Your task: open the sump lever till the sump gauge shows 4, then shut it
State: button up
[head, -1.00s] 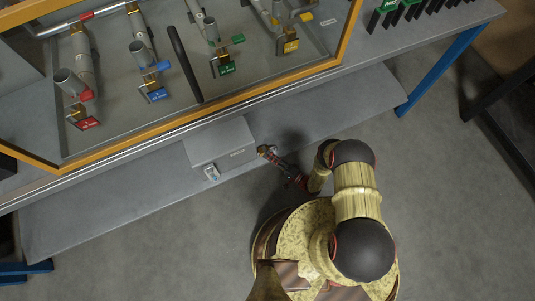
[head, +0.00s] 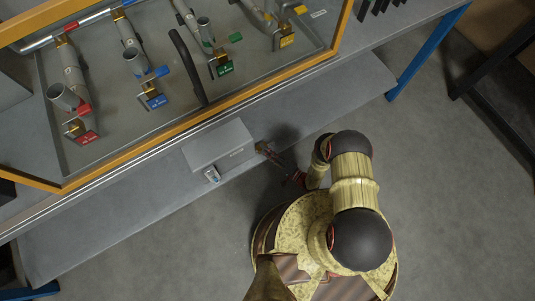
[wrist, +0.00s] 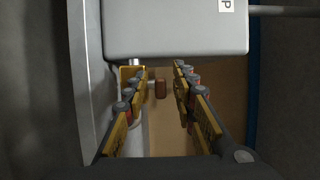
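The grey sump box (head: 218,148) sits on the low shelf under the bench; part of its label shows as a "P" in the wrist view (wrist: 227,5). A small pale fitting (head: 211,174) on its front may be the gauge; no reading is legible. In the head view my gripper (head: 262,148) is at the box's right end.
Above, a yellow-framed bench tray (head: 130,140) holds several pipes and valves with red, blue (head: 153,101), green and yellow tags. A blue bench leg (head: 425,55) stands at the right. The shelf right of the box and the floor (head: 450,200) are clear.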

jog(key=v, duration=1.2)
dwell(0.3)
dwell(0.6)
